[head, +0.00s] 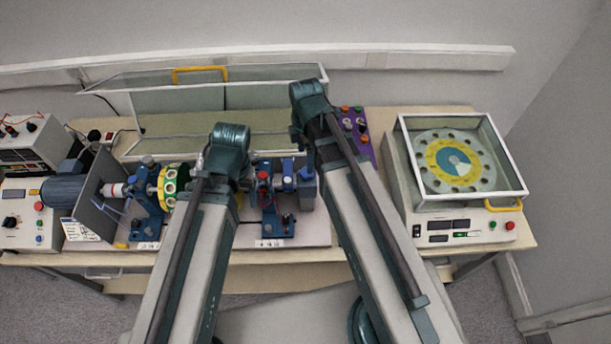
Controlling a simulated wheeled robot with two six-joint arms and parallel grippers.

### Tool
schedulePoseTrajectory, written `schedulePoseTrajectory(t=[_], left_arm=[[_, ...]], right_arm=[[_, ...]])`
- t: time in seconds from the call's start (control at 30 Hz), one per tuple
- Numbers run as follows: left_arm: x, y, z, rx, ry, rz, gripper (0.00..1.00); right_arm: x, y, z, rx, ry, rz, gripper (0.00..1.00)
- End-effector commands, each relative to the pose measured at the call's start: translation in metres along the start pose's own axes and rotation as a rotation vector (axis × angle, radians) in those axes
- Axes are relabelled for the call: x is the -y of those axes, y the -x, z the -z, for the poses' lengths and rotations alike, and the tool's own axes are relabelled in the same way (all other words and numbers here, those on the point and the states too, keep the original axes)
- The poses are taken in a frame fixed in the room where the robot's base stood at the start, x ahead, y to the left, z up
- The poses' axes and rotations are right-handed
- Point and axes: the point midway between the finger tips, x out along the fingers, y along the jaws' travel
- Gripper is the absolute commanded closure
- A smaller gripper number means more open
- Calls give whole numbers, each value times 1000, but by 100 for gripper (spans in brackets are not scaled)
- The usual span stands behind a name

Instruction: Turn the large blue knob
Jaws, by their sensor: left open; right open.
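My two arms rise from the bottom of the head view and end at dark teal joints over the bench. No fingertips of my left or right gripper show; they are hidden behind the arm links or out of view. Several blue parts sit on the shaft rig, among them a blue piece (288,183) and a grey-blue block (307,188) at its right end, just left of my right arm. I cannot tell which blue part is the large knob. My arms cover part of the rig and of the purple panel (364,150).
A motor (68,190) and a dark upright plate (100,207) stand at the rig's left. A control box (22,225) is at the far left. A clear-lidded unit with a disc (455,160) stands right. A long transparent guard (225,100) is open behind the rig.

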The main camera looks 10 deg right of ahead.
Motion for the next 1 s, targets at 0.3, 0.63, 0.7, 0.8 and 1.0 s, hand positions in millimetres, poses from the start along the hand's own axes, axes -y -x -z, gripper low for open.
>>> schedulePoseTrajectory(t=[0.3,0.63,0.7,0.8,1.0], left_arm=[[-5,-53,3,-1,-4,1,31],[-7,-75,5,-1,-11,2,31],[-7,-74,4,-1,-11,2,31],[-7,-74,4,-1,-11,2,31],[-7,-74,4,-1,-11,2,31]], right_arm=[[0,-54,0,0,0,0,14],[0,-75,0,0,0,0,14],[0,-75,0,0,0,0,14],[0,-74,0,0,0,0,14],[0,-74,0,0,0,0,38]])
